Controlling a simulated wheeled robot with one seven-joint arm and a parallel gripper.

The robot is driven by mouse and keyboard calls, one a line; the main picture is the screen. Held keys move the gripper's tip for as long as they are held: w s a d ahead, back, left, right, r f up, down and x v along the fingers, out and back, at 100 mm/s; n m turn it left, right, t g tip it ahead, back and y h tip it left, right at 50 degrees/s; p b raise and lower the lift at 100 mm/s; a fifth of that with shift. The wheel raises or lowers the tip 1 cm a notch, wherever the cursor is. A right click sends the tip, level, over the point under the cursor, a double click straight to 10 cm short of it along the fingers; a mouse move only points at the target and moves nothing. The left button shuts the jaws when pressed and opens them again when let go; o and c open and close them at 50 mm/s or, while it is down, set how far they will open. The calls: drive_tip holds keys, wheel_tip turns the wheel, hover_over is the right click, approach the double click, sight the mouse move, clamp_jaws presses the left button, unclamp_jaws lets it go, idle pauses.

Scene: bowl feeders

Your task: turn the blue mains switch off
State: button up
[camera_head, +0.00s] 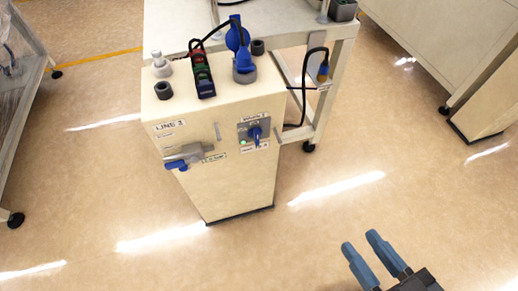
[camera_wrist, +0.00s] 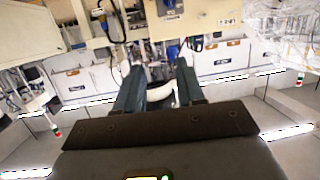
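The blue mains switch (camera_head: 256,134) is a knob on a grey plate on the front of the cream LINE 2 cabinet (camera_head: 240,180), in the head view. Its handle looks roughly upright. A small green light sits at the plate's lower left. My gripper (camera_head: 360,241) is at the lower right of the head view, well apart from the cabinet and the switch. Its two blue-grey fingers are spread with nothing seen held between them. In the wrist view my gripper (camera_wrist: 158,80) also shows its fingers apart.
A grey valve with a blue lever (camera_head: 177,164) is left of the switch. A red-and-green button box (camera_head: 202,75) and a blue plug (camera_head: 238,45) stand on the cabinet top. A table (camera_head: 340,50) stands behind. Floor in front is clear.

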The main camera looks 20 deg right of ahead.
drive_tip(key=w+a+f+t+b, duration=0.1)
drive_tip(key=w+a+f+b, duration=0.2)
drive_tip(key=w+f+b, duration=0.7)
drive_tip(key=m+t+h+b, duration=0.1)
drive_tip(key=t+h+b, duration=0.1)
drive_tip(key=b, duration=0.2)
approach(258, 137)
drive_tip(key=w, duration=0.1)
drive_tip(key=w+p, duration=0.1)
drive_tip(key=w, duration=0.5)
drive_tip(key=shift+w, duration=0.8)
drive_tip(key=shift+c, duration=0.2)
clamp_jaws()
